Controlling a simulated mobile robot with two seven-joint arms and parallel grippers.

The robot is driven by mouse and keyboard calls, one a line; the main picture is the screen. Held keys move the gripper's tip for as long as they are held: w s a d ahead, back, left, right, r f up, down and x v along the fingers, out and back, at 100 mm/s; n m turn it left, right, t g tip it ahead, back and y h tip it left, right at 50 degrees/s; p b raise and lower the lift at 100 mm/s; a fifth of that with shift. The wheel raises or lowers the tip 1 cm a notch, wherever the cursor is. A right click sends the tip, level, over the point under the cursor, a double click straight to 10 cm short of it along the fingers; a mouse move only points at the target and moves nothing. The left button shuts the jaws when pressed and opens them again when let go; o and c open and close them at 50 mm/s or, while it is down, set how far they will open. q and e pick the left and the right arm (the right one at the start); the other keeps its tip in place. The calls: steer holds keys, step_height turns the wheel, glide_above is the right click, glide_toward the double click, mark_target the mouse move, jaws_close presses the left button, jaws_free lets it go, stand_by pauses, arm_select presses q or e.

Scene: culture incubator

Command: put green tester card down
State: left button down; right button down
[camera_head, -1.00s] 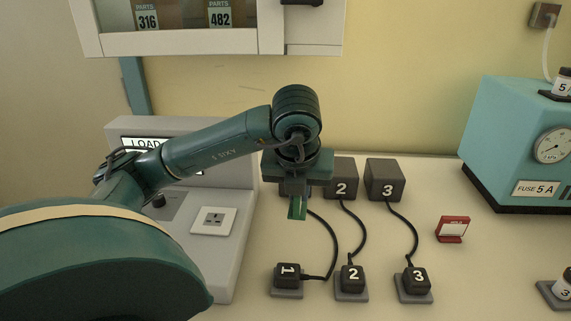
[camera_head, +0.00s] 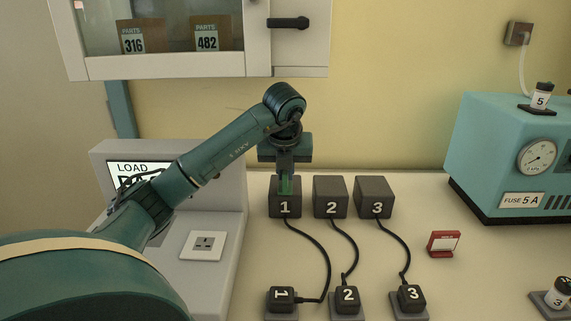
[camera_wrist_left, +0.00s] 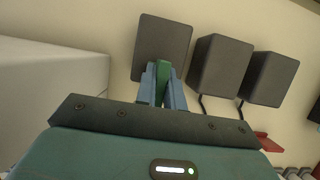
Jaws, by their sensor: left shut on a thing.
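The green tester card (camera_head: 285,186) is held in my left gripper (camera_head: 286,180), which points down. In the head view the card shows in front of the upper part of the dark block marked 1 (camera_head: 285,208). In the left wrist view the green card (camera_wrist_left: 163,82) is pinched between the two blue fingers of my left gripper (camera_wrist_left: 162,85), with the dark block (camera_wrist_left: 163,48) just beyond it. I cannot tell whether the card touches the block. My right gripper is not in view.
Blocks 2 (camera_head: 331,205) and 3 (camera_head: 375,205) stand to the right, cabled to numbered plugs in front. A red card holder (camera_head: 444,243) and a teal incubator (camera_head: 515,160) are further right. A grey load tester (camera_head: 165,155) stands left.

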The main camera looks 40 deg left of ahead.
arm_select(q)
steer(key=w+a, duration=0.2)
steer(key=w, duration=0.1)
steer(key=shift+a+p, duration=0.25)
steer(key=shift+p, duration=0.05)
steer(key=shift+f, duration=0.3)
steer(key=shift+f, duration=0.1)
steer(key=c, duration=1.5)
jaws_free()
